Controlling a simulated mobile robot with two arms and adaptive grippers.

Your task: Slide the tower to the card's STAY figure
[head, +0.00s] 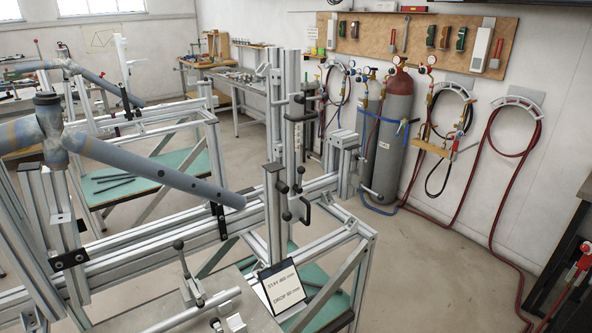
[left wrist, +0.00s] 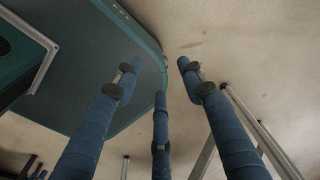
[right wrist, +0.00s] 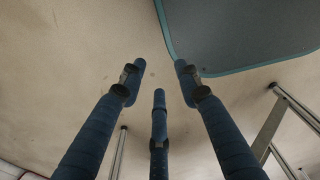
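The card (head: 282,287) stands tilted at the front of the jig, with a STAY line above a DROP line; its figures are too small to read surely. An upright aluminium tower (head: 275,215) with black handles (head: 301,213) stands at the jig's long rail (head: 150,247). A taller upright (head: 290,115) rises just behind it; I cannot tell whether they are one carriage. My left gripper (left wrist: 160,76) is open and empty, its three blue fingers apart above the floor and a teal-edged surface. My right gripper (right wrist: 160,76) is likewise open and empty. Neither gripper shows in the head view.
A grey-blue tube (head: 160,175) slants above the rail, close to the tower. A clamp (head: 187,275) stands at the front left. Gas cylinders (head: 391,140) and red hoses (head: 505,215) are by the right wall. The floor (head: 430,270) right of the jig is clear.

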